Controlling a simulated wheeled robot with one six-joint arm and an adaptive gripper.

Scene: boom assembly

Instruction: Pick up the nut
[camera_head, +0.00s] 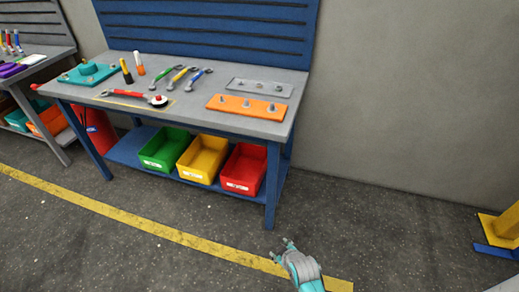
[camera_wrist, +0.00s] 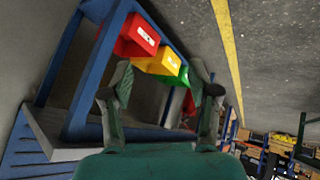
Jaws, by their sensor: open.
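No nut can be made out for certain. An orange plate (camera_head: 247,112) with several small upright grey metal parts lies on the right of the workbench top (camera_head: 190,112). A grey plate (camera_head: 275,91) with small metal pieces lies just behind it. These parts are too small to tell whether one is a nut. My gripper (camera_head: 284,246) is over the floor in front of the bench's right front leg, apart from the bench. In the wrist view my gripper (camera_wrist: 162,80) has its fingers spread with nothing held between them.
Red (camera_head: 244,169), yellow (camera_head: 203,158) and green (camera_head: 165,148) bins stand on the bench's lower shelf. Several wrenches (camera_head: 181,76) and a teal fixture (camera_head: 88,72) lie on the top. A yellow stand (camera_head: 505,226) is at far right. Floor right of the bench is clear.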

